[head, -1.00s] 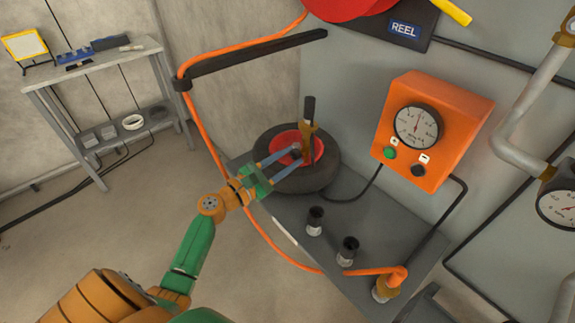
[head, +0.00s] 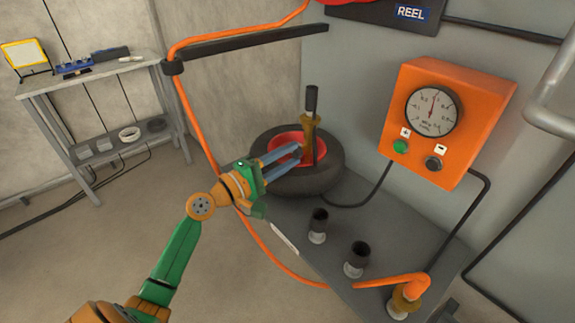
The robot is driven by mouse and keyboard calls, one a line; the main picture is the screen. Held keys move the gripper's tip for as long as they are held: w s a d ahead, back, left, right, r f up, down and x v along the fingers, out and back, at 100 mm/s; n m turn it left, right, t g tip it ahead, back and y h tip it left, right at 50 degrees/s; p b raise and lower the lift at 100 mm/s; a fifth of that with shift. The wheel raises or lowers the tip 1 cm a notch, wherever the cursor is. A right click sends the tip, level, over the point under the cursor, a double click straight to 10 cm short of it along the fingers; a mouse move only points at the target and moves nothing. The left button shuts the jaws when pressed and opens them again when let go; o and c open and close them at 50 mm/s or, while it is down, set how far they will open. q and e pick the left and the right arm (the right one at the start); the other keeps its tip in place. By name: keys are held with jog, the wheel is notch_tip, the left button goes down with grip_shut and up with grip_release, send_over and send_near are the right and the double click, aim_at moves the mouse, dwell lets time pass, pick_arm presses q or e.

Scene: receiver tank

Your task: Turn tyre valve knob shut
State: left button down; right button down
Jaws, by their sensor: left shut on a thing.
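A black tyre with a red hub (head: 318,178) lies flat on the grey bench. A brass valve (head: 309,132) with a black upright top (head: 311,98) stands at the hub. My left gripper (head: 298,150) reaches in from the left, its two blue-grey fingers shut at a small dark knob on the near left side of the valve. The fingers hide most of the knob (head: 299,149). My right gripper is not in view.
An orange gauge box (head: 462,92) with green and black buttons is on the wall at right. Two black-topped fittings (head: 318,221) and a brass fitting (head: 402,300) with an orange hose stand on the bench (head: 300,235). A black bar (head: 255,47) juts out above left.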

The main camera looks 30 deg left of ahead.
pick_arm(q)
jog(key=m+b, duration=0.3)
jog(key=m, duration=0.2)
jog(key=shift+f, duration=0.15)
jog(key=m+b, duration=0.3)
jog(key=m, duration=0.1)
jog(key=shift+a+m+h+b, duration=0.1)
jog(key=shift+m+h+b, duration=0.2)
jog(key=shift+b, duration=0.1)
jog(key=m+b, duration=0.2)
jog(key=m, duration=0.2)
jog(key=shift+m+g+b, duration=0.3)
jog(key=shift+b, duration=0.1)
jog(key=shift+r+m+b, duration=0.15)
jog(key=shift+m+b, duration=0.3)
jog(key=shift+m, duration=0.45)
jog(key=shift+r+m+b, duration=0.15)
jog(key=shift+m+b, duration=0.25)
jog(key=shift+m, duration=0.5)
jog(key=shift+r, duration=0.1)
jog(key=c, duration=0.7)
grip_release()
jog(key=shift+o, duration=0.8)
jog(key=shift+w, duration=0.1)
jog(key=shift+f, duration=0.2)
